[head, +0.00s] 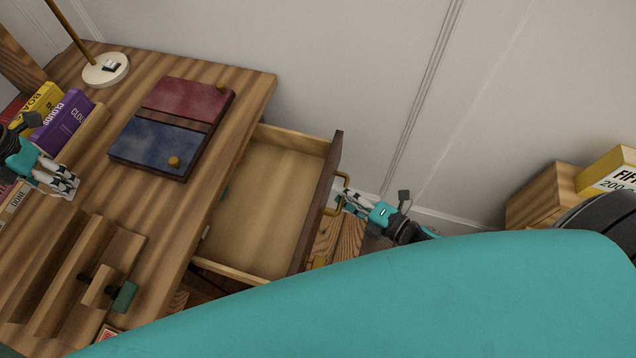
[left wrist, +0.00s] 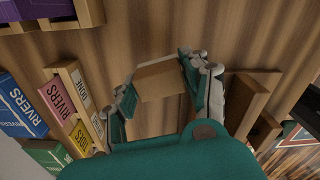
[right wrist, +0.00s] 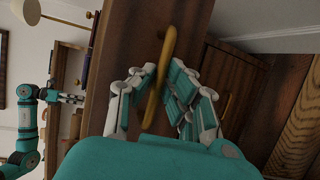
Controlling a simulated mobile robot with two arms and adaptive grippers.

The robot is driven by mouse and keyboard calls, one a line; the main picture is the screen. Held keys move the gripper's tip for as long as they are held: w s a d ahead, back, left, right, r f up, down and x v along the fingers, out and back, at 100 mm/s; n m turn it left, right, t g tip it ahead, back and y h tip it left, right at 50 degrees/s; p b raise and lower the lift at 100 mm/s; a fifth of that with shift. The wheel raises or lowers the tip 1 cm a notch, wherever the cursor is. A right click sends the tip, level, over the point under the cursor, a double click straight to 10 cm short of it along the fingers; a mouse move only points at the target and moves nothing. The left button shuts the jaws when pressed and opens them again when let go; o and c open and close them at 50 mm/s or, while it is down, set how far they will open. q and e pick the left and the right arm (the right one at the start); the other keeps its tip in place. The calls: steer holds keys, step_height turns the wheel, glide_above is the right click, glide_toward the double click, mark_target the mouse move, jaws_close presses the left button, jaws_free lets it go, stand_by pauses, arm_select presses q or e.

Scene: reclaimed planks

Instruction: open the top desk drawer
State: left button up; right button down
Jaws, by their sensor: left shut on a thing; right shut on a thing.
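The top desk drawer (head: 265,200) is pulled well out from the right side of the desk (head: 200,220), and its pale wooden inside shows. Small teal and white items show at its inner left edge. Its dark front carries a brass handle (head: 328,211), also in the right wrist view (right wrist: 168,48). My right gripper (head: 343,197) is shut on this handle, with its fingers on both sides of the bar in the right wrist view (right wrist: 156,90). My left gripper (head: 72,184) is over the desk's left part, shut on a small light wooden block (left wrist: 160,80) in the left wrist view.
A red and blue board (head: 155,142) with round knobs and a lamp base (head: 105,69) stand on the desk. Books (head: 70,120) line the left. A wooden tray (head: 75,275) is near the front. Another brass handle (right wrist: 226,112) sits below. A wooden crate (head: 540,192) stands right.

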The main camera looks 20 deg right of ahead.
steer(key=shift+s+d+r, duration=0.1)
steer(key=shift+s+d, duration=0.45)
steer(key=shift+d, duration=0.25)
steer(key=shift+s+d+f, duration=0.1)
steer(key=shift+s+d, duration=0.5)
steer(key=shift+d, duration=0.25)
steer(key=shift+s+d+r, duration=0.1)
steer(key=shift+s+d, duration=0.45)
steer(key=shift+d, duration=0.25)
steer(key=c, duration=1.4)
jaws_free()
steer(key=v, duration=1.2)
